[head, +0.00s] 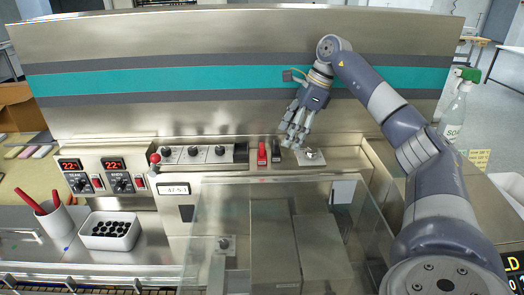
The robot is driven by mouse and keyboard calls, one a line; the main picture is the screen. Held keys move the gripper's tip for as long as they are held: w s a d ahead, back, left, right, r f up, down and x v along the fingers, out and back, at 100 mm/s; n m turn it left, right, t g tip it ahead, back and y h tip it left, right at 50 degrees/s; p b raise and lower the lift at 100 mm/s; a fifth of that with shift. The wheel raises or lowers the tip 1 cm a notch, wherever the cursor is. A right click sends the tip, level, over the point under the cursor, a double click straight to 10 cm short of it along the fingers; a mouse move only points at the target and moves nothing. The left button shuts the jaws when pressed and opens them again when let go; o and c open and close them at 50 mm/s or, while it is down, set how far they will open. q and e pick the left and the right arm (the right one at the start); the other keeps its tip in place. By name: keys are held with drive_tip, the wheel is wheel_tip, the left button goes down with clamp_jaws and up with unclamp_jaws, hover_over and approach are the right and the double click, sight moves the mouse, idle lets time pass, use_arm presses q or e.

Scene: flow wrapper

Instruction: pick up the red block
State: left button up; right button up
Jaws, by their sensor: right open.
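A small upright red piece (262,154) is on the machine's control ledge, left of my right gripper; I cannot tell whether it is a loose block or a switch. A second small piece (276,152), dark with some red, stands just right of it. My right gripper (293,138) is open, with its fingers pointing down above the ledge. It is to the right of the red piece and apart from it in the picture. No object shows between its fingers. My left gripper is not in view.
A row of knobs (193,153) lies left of the red piece. A clear cover (225,215) stands in front of the ledge. A white cup (55,221) with red-handled tools and a white tray (89,240) of dark round pieces stand at left. A spray bottle (455,112) is at right.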

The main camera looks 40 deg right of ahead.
sight(263, 144)
drive_tip(key=w+a+p, duration=0.1)
drive_tip(key=w+a, duration=0.2)
drive_tip(key=shift+w+a, duration=0.25)
drive_tip(key=shift+a, duration=0.15)
drive_tip(key=shift+w+a+r+p, duration=0.1)
drive_tip(key=shift+w+a+p, duration=0.2)
drive_tip(key=shift+a+p, duration=0.2)
drive_tip(key=p+x, duration=0.1)
drive_tip(key=x, duration=0.3)
drive_tip(key=shift+w+f, duration=0.2)
drive_tip(key=shift+f, duration=0.45)
drive_tip(key=c, duration=1.2)
